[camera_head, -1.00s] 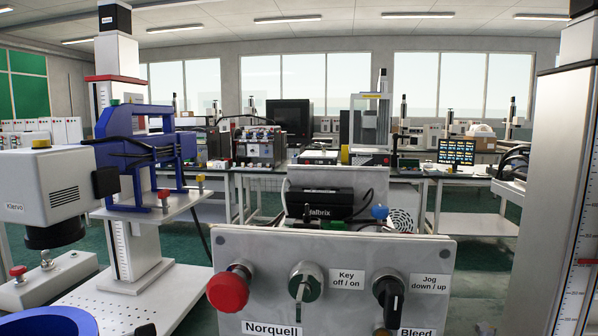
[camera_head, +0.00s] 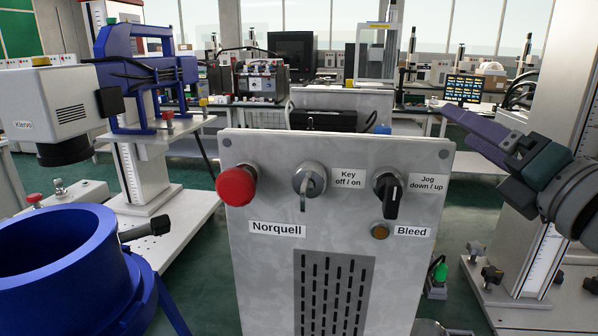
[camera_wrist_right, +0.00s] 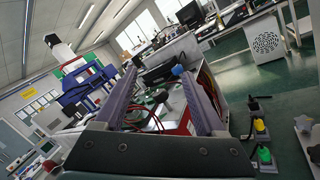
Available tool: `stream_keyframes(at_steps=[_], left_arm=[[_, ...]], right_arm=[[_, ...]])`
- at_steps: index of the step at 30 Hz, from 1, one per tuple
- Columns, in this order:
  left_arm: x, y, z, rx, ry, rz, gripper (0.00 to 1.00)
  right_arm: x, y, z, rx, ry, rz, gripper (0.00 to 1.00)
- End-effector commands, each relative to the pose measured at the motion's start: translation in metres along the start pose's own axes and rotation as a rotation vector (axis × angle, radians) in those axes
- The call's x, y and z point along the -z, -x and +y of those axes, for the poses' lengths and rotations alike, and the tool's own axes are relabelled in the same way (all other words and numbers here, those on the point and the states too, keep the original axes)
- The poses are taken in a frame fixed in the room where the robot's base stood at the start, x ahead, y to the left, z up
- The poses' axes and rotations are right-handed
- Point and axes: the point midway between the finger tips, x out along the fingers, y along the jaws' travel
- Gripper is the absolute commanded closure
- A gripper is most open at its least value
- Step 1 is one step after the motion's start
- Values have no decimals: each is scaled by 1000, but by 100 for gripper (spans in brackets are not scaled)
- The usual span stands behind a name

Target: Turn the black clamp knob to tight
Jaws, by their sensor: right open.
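A blue ring-shaped collar (camera_head: 60,262) fills the lower left of the head view. Dark star-shaped knobs (camera_head: 491,276) also sit at the foot of the right column; I cannot tell for certain which knob is the clamp knob. My right gripper (camera_head: 462,128) reaches in from the right, beside the panel and far from the collar's knob. In the right wrist view its two purple fingers (camera_wrist_right: 157,78) are spread apart, with nothing held between them. My left gripper is out of view.
A grey panel (camera_head: 340,195) stands in the middle with a red button (camera_head: 236,185), a key switch (camera_head: 309,180) and a black jog switch (camera_head: 388,195). A white column (camera_head: 555,110) rises at the right. Green floor (camera_head: 195,265) lies open between collar and panel.

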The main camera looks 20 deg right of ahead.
Motion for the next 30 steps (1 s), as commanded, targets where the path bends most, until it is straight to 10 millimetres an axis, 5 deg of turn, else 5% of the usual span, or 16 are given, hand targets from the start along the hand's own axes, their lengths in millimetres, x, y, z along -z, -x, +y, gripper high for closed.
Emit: stream_keyframes(at_steps=[3,9,30], left_arm=[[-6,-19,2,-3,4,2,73],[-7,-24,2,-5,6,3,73],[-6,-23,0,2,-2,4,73]], right_arm=[[29,-5,-12,-127,366,115,28],[52,-4,-23,-221,635,231,28],[81,-92,-10,-229,645,240,28]])
